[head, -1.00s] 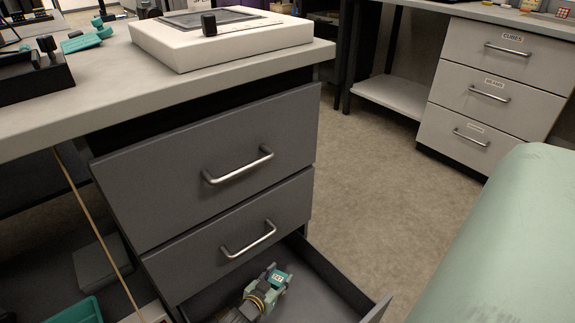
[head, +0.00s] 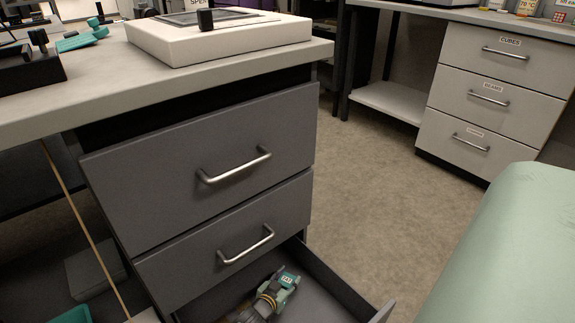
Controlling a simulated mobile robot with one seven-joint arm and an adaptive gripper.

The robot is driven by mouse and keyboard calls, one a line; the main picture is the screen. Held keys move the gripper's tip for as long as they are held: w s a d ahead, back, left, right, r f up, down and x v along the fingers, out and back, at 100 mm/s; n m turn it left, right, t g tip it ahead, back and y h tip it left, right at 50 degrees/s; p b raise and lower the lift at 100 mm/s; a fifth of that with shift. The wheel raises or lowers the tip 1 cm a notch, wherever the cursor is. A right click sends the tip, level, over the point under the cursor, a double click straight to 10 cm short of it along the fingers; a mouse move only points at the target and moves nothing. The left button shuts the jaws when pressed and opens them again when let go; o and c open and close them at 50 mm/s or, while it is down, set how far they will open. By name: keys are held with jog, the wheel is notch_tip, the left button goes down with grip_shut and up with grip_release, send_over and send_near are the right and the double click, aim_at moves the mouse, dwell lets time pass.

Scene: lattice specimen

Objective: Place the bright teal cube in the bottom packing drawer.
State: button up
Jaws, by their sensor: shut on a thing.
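A white slab (head: 225,42) and a black holder (head: 30,72) stand on the pale worktop (head: 90,95). A teal tool (head: 80,40) lies beside the holder. A thin rod (head: 85,225) leans at left. A light drawer unit (head: 480,95) labelled CUBES stands behind clear floor (head: 375,190).

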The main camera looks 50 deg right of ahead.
jog(key=shift+f, duration=0.15)
jog(key=o, duration=1.1)
jog(key=shift+o, duration=0.2)
jog(key=shift+r, duration=0.2)
jog(key=shift+a+r, duration=0.15)
jog(key=shift+a, duration=0.05)
jog(key=p+v, duration=0.2)
jog(key=v, duration=0.8)
jog(key=shift+a+p, duration=0.1)
jog(key=shift+p, duration=0.25)
jog(key=shift+s+a+r, duration=0.2)
jog(key=shift+s+a, duration=0.1)
jog(key=shift+a, duration=0.35)
